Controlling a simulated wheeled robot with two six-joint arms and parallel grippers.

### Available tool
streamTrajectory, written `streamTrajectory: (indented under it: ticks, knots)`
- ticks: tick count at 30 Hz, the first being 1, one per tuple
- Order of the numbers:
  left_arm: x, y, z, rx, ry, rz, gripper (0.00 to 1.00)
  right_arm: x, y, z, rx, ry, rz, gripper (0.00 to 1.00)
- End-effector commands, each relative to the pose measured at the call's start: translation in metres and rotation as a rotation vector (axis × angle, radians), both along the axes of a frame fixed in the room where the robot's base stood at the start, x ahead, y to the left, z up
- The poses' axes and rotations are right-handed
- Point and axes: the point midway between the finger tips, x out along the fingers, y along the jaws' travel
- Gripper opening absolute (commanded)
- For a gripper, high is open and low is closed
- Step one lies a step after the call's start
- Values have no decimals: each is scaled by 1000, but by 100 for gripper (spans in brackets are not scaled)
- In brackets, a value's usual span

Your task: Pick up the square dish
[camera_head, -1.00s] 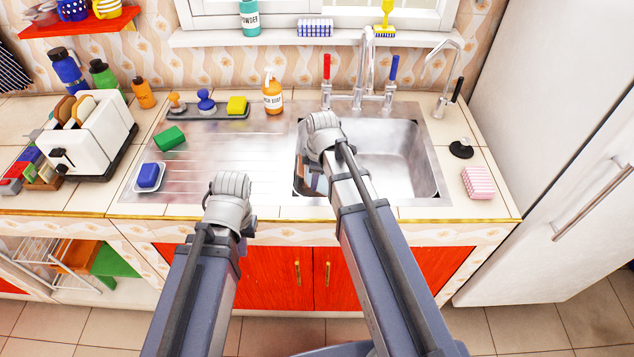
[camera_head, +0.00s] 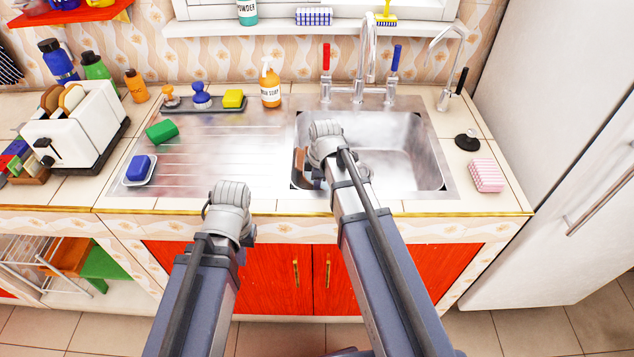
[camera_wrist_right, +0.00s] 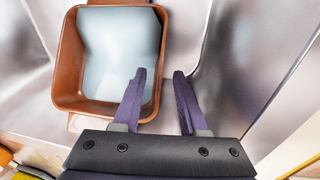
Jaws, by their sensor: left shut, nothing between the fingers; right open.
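The square dish (camera_wrist_right: 68,60) is brown with a pale whitish inside and sits in the metal sink in the right wrist view. In the head view only a brown sliver of it (camera_head: 299,162) shows beside my right wrist. My right gripper (camera_wrist_right: 159,74) is open, with purple fingers. In the right wrist view one finger overlaps the dish's inside and the other lies outside its right wall; I cannot tell how deep they reach. My left gripper (camera_head: 229,212) is at the counter's front edge, left of the sink, away from the dish. Its fingers are mostly hidden under the wrist.
The sink (camera_head: 405,150) has a tall tap (camera_head: 367,60) behind it. A soap bottle (camera_head: 270,85), green sponge (camera_head: 161,131) and blue soap on a small tray (camera_head: 139,168) stand left. A pink sponge (camera_head: 486,175) lies right. The drainboard middle (camera_head: 230,150) is clear.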

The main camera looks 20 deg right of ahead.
Motion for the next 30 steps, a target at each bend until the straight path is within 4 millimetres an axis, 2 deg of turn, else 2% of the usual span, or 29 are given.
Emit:
streamTrajectory:
  ticks: [1,2,10,21,30]
  knots:
    - [0,0,-10,0,0,0,0,1,0,-10,0,0,0,42]
    - [0,0,-11,0,0,0,0,2,1,-12,0,0,0,42]
    - [0,0,-10,0,0,0,0,2,1,-10,0,0,0,42]
    - [0,0,-10,0,0,0,0,2,1,-10,0,0,0,0]
    - [0,0,-10,0,0,0,0,2,1,-10,0,0,0,0]
